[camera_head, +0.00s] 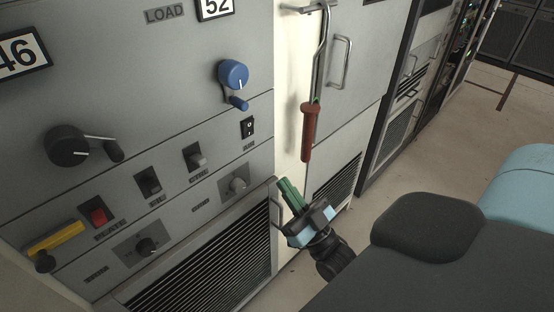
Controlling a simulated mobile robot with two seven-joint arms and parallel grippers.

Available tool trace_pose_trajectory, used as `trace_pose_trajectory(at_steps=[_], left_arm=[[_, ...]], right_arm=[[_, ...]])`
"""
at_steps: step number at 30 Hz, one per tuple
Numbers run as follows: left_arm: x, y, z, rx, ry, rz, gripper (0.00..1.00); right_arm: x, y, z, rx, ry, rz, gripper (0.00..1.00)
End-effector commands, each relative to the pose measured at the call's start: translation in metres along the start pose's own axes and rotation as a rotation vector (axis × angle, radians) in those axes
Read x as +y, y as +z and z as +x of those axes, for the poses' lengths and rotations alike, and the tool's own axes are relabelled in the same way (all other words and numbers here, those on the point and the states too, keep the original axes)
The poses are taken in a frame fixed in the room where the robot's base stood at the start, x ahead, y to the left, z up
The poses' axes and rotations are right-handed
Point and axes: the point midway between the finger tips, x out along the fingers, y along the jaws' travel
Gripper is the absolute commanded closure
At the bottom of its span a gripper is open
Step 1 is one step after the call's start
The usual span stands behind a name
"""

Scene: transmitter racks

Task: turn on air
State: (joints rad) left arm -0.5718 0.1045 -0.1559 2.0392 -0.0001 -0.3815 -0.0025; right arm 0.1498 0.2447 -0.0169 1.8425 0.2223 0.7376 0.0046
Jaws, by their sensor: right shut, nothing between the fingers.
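A small black rocker switch (249,127) sits on the grey rack panel (215,128), below the blue knob. A short label, too small to read surely but possibly AIR, is under it. My right gripper (288,190) is below and to the right of this switch, by the right edge of the rack front. Its green fingers are shut, point up and hold nothing. It appears apart from the switch. My left gripper is out of view.
A blue crank knob (233,74), a black crank knob (68,146), two grey-black switches (148,182), a red switch (98,216) and a yellow handle (55,241) share the panel. A red-handled hook (309,131) hangs to the right. Floor is free beyond.

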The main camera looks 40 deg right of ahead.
Motion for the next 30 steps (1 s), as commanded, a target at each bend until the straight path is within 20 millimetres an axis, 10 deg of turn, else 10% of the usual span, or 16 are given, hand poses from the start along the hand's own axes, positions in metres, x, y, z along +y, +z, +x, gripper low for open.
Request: trace_pose_trajectory(at_steps=[30], left_arm=[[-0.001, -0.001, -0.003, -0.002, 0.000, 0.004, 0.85]], right_arm=[[-0.009, 0.011, -0.031, -0.100, -0.004, 0.007, 1.00]])
